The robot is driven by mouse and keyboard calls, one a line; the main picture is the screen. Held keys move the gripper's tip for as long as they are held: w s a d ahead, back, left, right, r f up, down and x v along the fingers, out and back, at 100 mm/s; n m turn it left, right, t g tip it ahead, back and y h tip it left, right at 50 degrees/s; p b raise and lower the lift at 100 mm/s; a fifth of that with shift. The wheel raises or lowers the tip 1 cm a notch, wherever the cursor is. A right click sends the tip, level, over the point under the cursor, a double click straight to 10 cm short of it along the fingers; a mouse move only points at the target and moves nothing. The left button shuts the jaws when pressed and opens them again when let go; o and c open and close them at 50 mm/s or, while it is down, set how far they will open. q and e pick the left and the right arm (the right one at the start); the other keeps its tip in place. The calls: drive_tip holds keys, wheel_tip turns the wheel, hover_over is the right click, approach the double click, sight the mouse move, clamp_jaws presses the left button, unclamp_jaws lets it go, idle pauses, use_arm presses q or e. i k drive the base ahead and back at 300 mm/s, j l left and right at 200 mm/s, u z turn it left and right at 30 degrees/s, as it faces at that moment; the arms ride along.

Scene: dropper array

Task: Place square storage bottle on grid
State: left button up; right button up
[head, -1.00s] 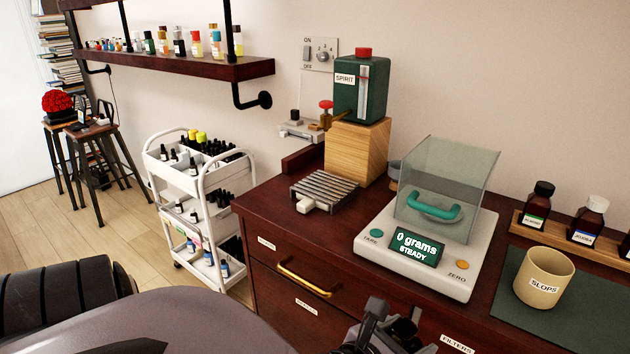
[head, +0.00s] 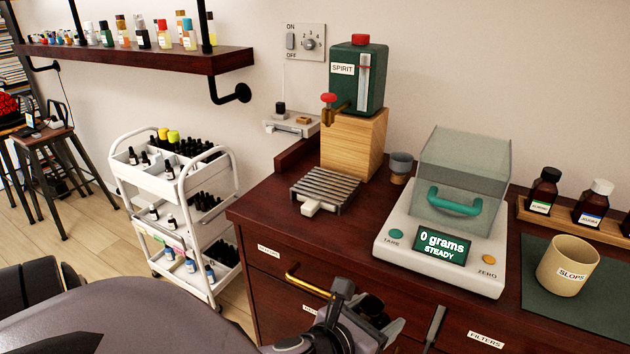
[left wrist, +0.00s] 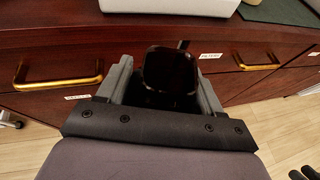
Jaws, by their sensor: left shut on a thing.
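My left gripper (head: 368,312) is at the bottom centre of the head view, in front of the bench's drawer fronts and below the bench top. In the left wrist view (left wrist: 165,85) its fingers are shut on a dark, glossy, square bottle (left wrist: 172,72) with rounded corners, seen end-on. In the head view the bottle is hard to tell from the dark gripper. The slatted metal grid (head: 326,188) lies on the bench top, in front of the wooden block, with no bottle on it. My right gripper is not in view.
A green spirit dispenser (head: 358,80) stands on a wooden block (head: 352,145) behind the grid. A scale (head: 400,255) with a clear cover stands to the right, then a slops cup (head: 568,265). A gold drawer handle (head: 308,281) sticks out beside my gripper.

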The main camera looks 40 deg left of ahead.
sight(327, 184)
drive_tip(key=k+j, duration=0.1)
drive_tip(key=j, duration=0.35)
drive_tip(key=k+j, duration=0.1)
drive_tip(key=j, duration=0.75)
drive_tip(key=k+z, duration=0.05)
